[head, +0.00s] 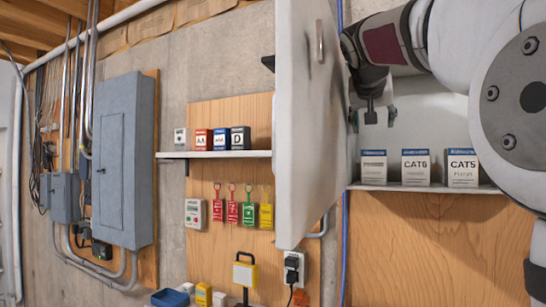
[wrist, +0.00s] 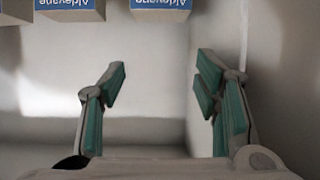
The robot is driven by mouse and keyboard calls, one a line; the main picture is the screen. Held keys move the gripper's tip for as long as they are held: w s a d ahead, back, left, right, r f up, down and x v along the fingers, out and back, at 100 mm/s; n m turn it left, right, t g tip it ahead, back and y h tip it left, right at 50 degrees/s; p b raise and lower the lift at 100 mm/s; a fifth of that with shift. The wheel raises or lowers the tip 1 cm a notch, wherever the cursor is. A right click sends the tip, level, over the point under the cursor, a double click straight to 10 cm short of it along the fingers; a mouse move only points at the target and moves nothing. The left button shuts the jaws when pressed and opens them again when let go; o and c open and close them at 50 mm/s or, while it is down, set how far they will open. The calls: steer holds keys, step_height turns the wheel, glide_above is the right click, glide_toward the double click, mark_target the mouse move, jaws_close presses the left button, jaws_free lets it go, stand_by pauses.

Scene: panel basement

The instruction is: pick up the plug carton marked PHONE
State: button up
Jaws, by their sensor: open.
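Three white cartons with blue top bands stand in a row on the floor of an open wall cabinet. In the head view the middle carton (head: 416,167) reads CAT6 and the right carton (head: 461,167) reads CAT5. The mark on the left carton (head: 374,167) is too small to read; I see PHONE nowhere. My gripper (head: 381,116) is open and empty inside the cabinet, appearing above the left carton. In the wrist view its spread fingers (wrist: 162,76) have nothing between them. Blue bands of cartons (wrist: 160,4) show upside down at that view's top edge, apart from the fingers.
The cabinet door (head: 302,125) stands open just left of my gripper. Left of it, a shelf (head: 228,154) holds small marked boxes, with coloured tags (head: 249,212) hanging below. A grey electrical panel (head: 124,158) is further left. The cabinet floor (wrist: 105,131) between my fingers is bare.

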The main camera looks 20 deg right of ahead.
mark_target(373, 151)
steer(key=f, duration=0.4)
steer(key=w+d+f, duration=0.1)
steer(key=f, duration=0.1)
steer(key=shift+w+f+p, duration=0.1)
steer(key=shift+f+p, duration=0.2)
steer(key=shift+f, duration=0.1)
steer(key=p+x, duration=0.2)
steer(key=x, duration=0.3)
steer(key=shift+w+d, duration=0.15)
steer(key=shift+d, duration=0.25)
steer(key=shift+w+d+f, duration=0.3)
steer(key=shift+w+d, duration=0.05)
steer(key=shift+w, duration=0.1)
steer(key=shift+c, duration=0.3)
steer(key=c, duration=0.8)
